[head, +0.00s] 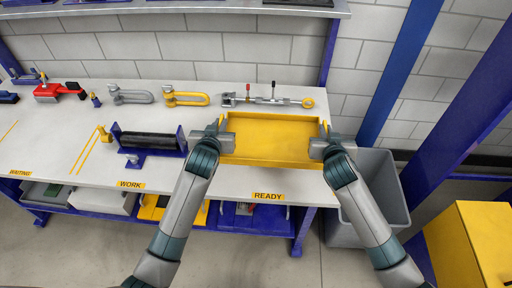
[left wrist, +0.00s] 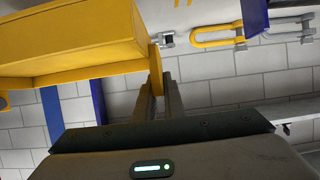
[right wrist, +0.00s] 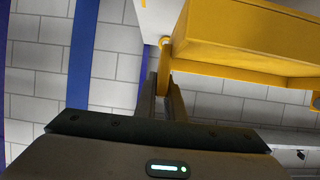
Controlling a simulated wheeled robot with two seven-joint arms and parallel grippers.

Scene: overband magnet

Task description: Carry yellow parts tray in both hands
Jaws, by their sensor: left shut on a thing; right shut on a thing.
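The yellow parts tray (head: 272,153) is at the right end of the white workbench in the head view, over the READY label. It looks empty inside and roughly level. My left gripper (head: 222,140) is shut on the tray's left end. My right gripper (head: 322,146) is shut on its right end. In the left wrist view the fingers (left wrist: 158,95) close on a yellow end piece of the tray (left wrist: 80,40). In the right wrist view the fingers (right wrist: 166,95) close on the other end of the tray (right wrist: 240,35). Whether the tray touches the bench is unclear.
A black roller in blue brackets (head: 150,140) stands left. A grey bin (head: 372,190) stands right of the bench, with blue posts (head: 395,70) beyond it.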

